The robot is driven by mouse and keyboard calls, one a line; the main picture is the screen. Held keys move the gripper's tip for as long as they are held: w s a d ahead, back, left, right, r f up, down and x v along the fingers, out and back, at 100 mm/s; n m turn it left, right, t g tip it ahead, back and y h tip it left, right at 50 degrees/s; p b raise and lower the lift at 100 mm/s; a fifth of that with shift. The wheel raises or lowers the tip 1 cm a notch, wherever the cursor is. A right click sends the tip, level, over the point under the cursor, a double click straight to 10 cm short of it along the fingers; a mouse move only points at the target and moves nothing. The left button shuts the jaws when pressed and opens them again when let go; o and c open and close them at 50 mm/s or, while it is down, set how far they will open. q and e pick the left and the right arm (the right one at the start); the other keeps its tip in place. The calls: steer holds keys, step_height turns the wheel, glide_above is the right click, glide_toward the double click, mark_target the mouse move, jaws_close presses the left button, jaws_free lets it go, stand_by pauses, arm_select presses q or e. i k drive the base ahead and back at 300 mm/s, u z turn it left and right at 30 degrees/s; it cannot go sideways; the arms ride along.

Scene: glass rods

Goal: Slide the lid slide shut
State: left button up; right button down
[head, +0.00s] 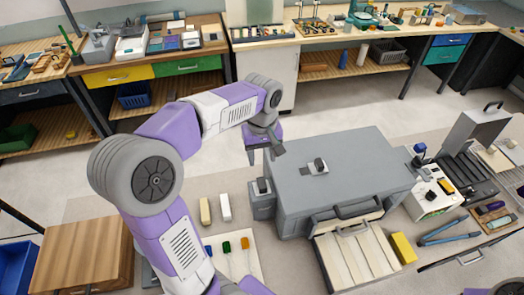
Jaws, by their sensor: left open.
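A large grey box (355,185) stands on the bench right of centre. On its flat top is a small light metal plate with a dark knob (319,165), which looks like the lid slide. Whether an opening shows beside the plate is too small to tell. My left gripper (266,154) hangs at the box's far left corner, left of the plate and apart from the knob. It is open, with nothing seen between its fingers. My right gripper is not in view.
A ribbed cream tray (352,262) sits at the box's front below a dark handle. A smaller grey box with a knob (261,196) adjoins its left side. A yellow block (403,248) lies at the front right. A wooden box (85,252) stands at left.

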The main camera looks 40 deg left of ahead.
mark_target(319, 166)
steer(key=k, duration=1.5)
